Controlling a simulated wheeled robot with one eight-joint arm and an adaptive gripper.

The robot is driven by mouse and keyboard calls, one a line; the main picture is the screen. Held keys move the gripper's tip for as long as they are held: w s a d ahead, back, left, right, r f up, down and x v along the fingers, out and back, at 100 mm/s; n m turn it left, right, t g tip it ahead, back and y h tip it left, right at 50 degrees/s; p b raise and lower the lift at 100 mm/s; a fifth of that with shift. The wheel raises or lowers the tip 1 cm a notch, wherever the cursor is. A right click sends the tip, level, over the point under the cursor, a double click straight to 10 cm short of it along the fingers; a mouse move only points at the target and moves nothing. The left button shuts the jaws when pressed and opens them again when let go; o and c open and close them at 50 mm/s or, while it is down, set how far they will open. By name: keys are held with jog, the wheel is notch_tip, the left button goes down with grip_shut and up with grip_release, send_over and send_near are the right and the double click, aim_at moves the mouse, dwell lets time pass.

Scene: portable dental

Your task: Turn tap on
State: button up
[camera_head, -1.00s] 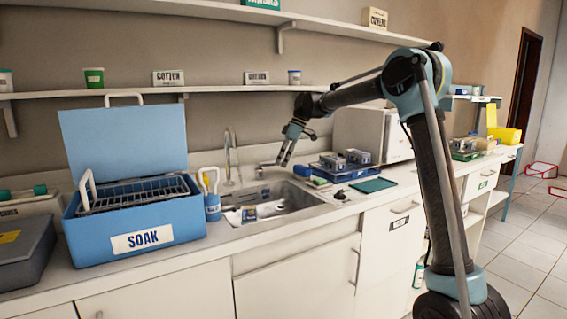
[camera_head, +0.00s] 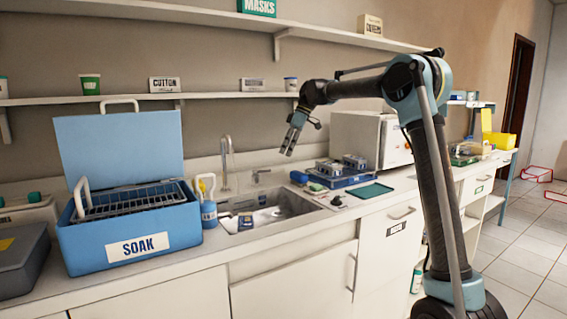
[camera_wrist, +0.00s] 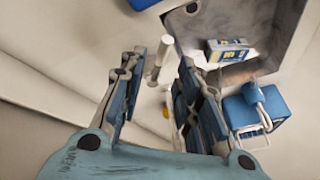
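The tap stands at the back of the sink (camera_head: 303,206). It has a tall curved metal spout (camera_head: 225,158) and a short metal lever handle (camera_head: 260,176) to the right of it. My gripper (camera_head: 288,150) is above the sink's back edge, up and to the right of the handle, pointing down. In the wrist view, my gripper (camera_wrist: 160,66) has its two fingers apart with nothing held. A pale lever-like part, which looks like the tap handle (camera_wrist: 158,62), shows between the fingertips, apparently beyond them. The spout is not clear in the wrist view.
A shelf (camera_head: 235,95) runs behind.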

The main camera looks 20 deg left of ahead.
jog(key=shift+v, duration=2.15)
